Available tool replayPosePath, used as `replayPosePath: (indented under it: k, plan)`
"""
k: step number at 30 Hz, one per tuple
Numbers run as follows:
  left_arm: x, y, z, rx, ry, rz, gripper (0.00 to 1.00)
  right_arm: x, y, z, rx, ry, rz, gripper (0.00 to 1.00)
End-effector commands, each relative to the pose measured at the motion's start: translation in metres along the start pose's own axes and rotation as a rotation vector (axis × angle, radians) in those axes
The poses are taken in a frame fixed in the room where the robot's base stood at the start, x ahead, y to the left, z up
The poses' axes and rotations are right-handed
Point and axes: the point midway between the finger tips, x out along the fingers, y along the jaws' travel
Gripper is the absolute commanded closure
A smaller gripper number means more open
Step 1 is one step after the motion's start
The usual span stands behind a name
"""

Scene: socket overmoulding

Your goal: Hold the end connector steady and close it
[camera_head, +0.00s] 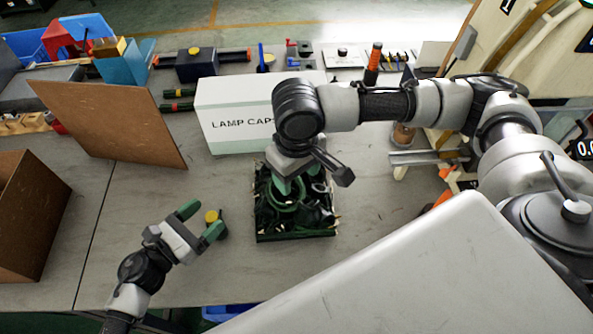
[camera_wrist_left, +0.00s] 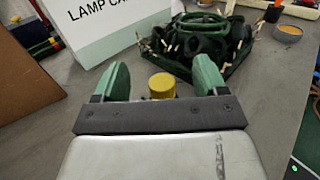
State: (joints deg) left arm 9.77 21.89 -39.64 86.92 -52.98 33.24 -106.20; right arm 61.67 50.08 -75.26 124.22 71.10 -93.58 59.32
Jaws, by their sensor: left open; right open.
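A small piece with a yellow round top (camera_head: 212,216) and a dark base stands on the table; I cannot tell for sure that it is the end connector. My left gripper (camera_head: 201,219) is open, its green fingers to either side of this piece. In the left wrist view the yellow top (camera_wrist_left: 162,86) shows between the fingers (camera_wrist_left: 160,82), with a gap on each side. My right gripper (camera_head: 291,187) hangs over a dark tray (camera_head: 297,238) of black and green cables. Its fingers are open and partly hidden by its wrist.
A white "LAMP CAPS" box (camera_head: 222,116) stands behind the tray. A brown board (camera_head: 115,125) leans at the left, with a brown box (camera_head: 30,215) nearer. Tools and parts line the back. Grey table (camera_head: 140,220) is bare around the left gripper.

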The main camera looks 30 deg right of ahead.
Motion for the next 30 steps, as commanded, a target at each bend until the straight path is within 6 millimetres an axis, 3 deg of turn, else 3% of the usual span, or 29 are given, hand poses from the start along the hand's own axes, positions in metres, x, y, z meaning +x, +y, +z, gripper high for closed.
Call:
replayPosePath:
  k: [6,13,30]
  plan:
    - [-0.047,0.000,-0.005,0.002,0.004,0.000,0.28,0.017,0.000,0.000,0.000,0.000,0.000,0.40]
    - [-0.081,0.000,-0.003,0.000,0.002,0.000,0.28,0.025,0.000,0.000,0.000,0.000,0.000,0.40]
    - [-0.089,0.000,0.000,0.000,0.000,-0.001,0.28,0.026,0.000,0.000,0.000,0.000,0.000,0.40]
